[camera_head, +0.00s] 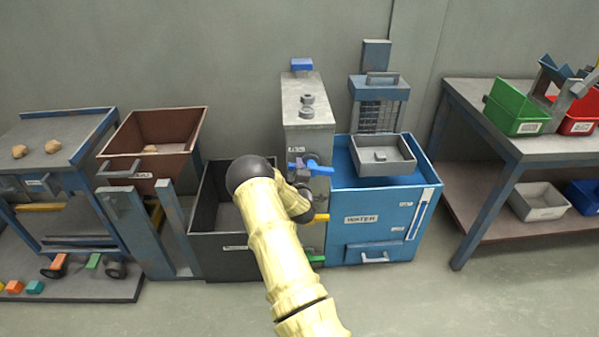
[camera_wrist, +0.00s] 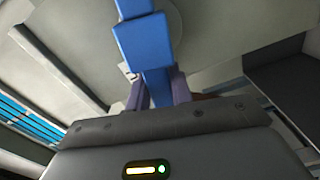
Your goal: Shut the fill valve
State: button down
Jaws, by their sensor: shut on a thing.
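A blue valve handle (camera_head: 321,170) sits on the front of the grey upright cabinet (camera_head: 307,95), between the dark bin and the blue water tank. In the head view it lies roughly level, with its middle partly covered by my gripper. In the wrist view the blue handle (camera_wrist: 142,42) runs down from the top edge and in between the purple fingers. My gripper (camera_wrist: 159,92) is shut on this handle. A yellow handle (camera_head: 321,217) and a green handle (camera_head: 316,258) are lower on the same cabinet. My arm hides part of the cabinet front.
The blue water tank (camera_head: 385,253) stands close on the right, with a grey tray (camera_head: 398,166) on top. A dark open bin (camera_head: 205,215) is close on the left, and a brown bin (camera_head: 185,124) is beyond it. A workbench (camera_head: 480,100) stands far right. The floor in front is clear.

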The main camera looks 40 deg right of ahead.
jog(key=shift+a+f+n+b, duration=0.1)
jog(key=shift+f+n+b, duration=0.25)
jog(key=shift+n, duration=0.3)
jog(key=shift+f+n+b, duration=0.25)
jog(key=shift+n+b, duration=0.2)
jog(key=shift+n, duration=0.2)
jog(key=c, duration=1.2)
grip_release()
jog(key=shift+c, duration=0.2)
jog(key=v, duration=1.7)
jog(key=shift+s+p, duration=0.2)
jog(key=shift+p, duration=0.2)
